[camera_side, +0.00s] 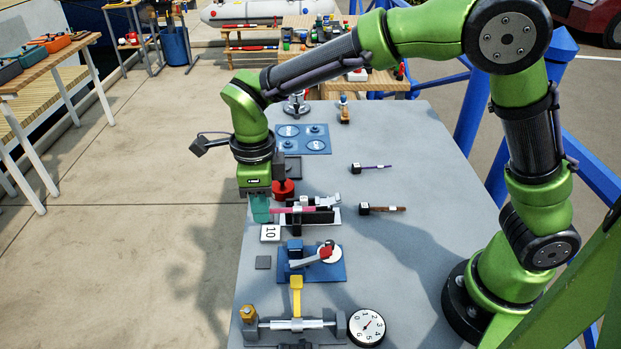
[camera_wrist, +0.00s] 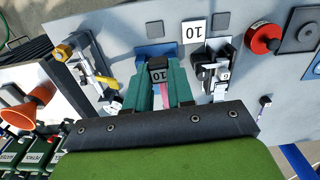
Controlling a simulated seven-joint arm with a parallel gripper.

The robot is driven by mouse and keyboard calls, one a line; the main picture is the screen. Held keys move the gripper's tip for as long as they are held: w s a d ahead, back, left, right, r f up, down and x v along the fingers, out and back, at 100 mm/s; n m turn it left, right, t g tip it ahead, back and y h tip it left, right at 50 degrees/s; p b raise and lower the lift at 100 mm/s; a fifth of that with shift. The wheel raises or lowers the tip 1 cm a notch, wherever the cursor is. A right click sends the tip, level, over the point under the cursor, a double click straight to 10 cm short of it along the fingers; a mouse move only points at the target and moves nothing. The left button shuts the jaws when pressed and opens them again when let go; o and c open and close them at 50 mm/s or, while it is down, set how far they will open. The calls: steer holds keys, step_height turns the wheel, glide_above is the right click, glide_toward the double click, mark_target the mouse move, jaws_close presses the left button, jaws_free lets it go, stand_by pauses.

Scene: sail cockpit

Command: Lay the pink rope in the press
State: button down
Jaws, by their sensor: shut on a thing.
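My gripper (camera_side: 262,210) has teal fingers shut on the dark end block of the pink rope. I cannot tell for sure which fixture is the press.
A blue-based fixture (camera_side: 312,265) with a red lever and white disc stands nearer the side camera. A white card (camera_side: 270,232) reads 10. Purple (camera_side: 375,167) and brown (camera_side: 388,209) ropes lie right.

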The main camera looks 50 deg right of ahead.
glide_toward(264, 262)
steer(key=shift+f, duration=1.25)
steer(key=shift+f, duration=2)
stand_by(0.6)
steer(key=c, duration=0.5)
jaws_free()
step_height(264, 262, up, 7)
steer(key=shift+r, duration=0.15)
stand_by(0.7)
